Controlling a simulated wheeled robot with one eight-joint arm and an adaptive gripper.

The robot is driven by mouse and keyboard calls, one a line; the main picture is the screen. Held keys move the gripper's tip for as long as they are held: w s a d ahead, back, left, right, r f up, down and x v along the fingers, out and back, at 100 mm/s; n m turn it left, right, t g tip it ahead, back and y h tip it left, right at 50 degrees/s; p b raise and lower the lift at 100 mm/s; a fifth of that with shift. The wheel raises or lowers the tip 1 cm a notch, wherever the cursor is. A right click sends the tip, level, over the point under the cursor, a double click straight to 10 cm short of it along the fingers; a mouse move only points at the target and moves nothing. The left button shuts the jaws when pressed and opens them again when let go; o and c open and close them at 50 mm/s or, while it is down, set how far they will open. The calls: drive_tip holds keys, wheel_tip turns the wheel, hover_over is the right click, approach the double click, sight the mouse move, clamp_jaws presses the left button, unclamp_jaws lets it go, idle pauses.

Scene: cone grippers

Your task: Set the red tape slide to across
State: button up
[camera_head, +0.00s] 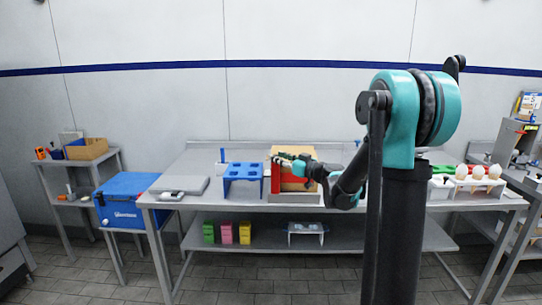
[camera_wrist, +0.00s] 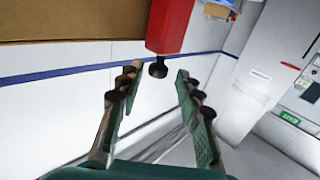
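A red block (camera_wrist: 170,24), which looks like the red tape slide, is at the top of the wrist view beside a brown carton (camera_wrist: 70,20). A dark knob (camera_wrist: 158,69) sticks out of its end. My gripper (camera_wrist: 158,76) is open, with one finger on each side of the knob and visible gaps on both sides. In the head view, the carton (camera_head: 291,153) stands on the table with red parts (camera_head: 276,180) at its sides. My gripper (camera_head: 302,168) is in front of it and hides part of it. I cannot tell the slide's setting.
A blue stand (camera_head: 243,171) is left of the carton, and a flat grey case (camera_head: 181,184) lies farther left on the table (camera_head: 222,200). A blue cooler (camera_head: 124,200) stands left of the table.

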drive_tip(key=v, duration=0.5)
drive_tip(key=shift+s+d, duration=0.1)
drive_tip(key=shift+s, duration=0.05)
drive_tip(key=s+d+f+m+g+h, duration=0.3)
drive_tip(key=s+f+g+h, duration=0.1)
drive_tip(key=s+f, duration=0.7)
drive_tip(key=s+d+f+m+g+h, duration=0.2)
drive_tip(key=s+d+f+g+h, duration=0.15)
drive_tip(key=s+f, duration=0.8)
drive_tip(key=s+d+f+m+g+h, duration=0.1)
drive_tip(key=s+d+m+h, duration=0.3)
drive_tip(key=s+d, duration=0.4)
drive_tip(key=s+f+h, duration=0.1)
drive_tip(key=s, duration=0.2)
drive_tip(key=shift+s+f, duration=0.25)
drive_tip(key=shift+s, duration=0.1)
